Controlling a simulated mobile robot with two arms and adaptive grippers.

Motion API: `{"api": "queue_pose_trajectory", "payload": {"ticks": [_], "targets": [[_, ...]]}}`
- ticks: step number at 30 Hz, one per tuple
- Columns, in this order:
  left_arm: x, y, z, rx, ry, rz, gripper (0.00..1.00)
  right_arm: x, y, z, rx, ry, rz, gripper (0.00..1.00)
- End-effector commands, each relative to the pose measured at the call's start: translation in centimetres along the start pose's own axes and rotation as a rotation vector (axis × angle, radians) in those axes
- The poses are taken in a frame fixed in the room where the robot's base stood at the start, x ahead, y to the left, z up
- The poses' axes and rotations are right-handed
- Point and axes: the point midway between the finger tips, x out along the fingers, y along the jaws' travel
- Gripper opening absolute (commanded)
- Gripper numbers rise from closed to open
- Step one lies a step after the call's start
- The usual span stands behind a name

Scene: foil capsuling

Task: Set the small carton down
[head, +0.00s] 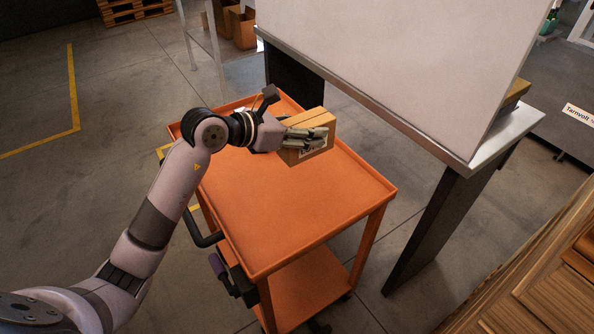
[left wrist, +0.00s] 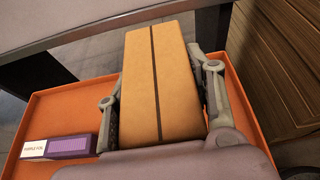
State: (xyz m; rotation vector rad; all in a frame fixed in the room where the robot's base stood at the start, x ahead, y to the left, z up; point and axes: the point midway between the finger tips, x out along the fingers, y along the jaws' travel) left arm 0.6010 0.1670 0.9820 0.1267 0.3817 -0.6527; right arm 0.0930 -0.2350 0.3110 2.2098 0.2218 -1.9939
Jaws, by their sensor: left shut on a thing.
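The small carton (head: 308,124) is a tan box with a dark seam along its top and a white label on its side. My left gripper (head: 305,138) is shut on it, over the orange cart (head: 290,215). In the left wrist view the carton (left wrist: 158,75) sits between the two fingers of the gripper (left wrist: 162,95), one on each side. I cannot tell whether its underside touches the cart's top or hangs above it. My right gripper is not in view.
The cart's near top is clear and has a raised rim. A metal-edged table (head: 375,118) with a large pale panel (head: 400,60) stands close behind the cart. Wooden crates (head: 545,265) are at right.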

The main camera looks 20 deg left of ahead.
Motion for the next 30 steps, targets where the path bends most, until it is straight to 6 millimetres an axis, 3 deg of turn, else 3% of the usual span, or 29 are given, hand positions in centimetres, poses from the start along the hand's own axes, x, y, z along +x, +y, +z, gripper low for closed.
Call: {"api": "queue_pose_trajectory", "payload": {"ticks": [3,9,23,30], "targets": [[1.3,-0.1,-3.2,-0.006,0.001,-0.002,0.13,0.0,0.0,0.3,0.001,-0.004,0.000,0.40],[3.0,0.0,-7.2,-0.003,-0.002,0.000,0.13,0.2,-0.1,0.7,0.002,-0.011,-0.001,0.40],[5.1,0.1,-12.2,-0.001,-0.002,0.000,0.13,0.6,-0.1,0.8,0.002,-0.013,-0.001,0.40],[5.2,0.1,-12.5,0.003,-0.005,0.001,0.13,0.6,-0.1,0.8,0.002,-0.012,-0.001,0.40]]}}
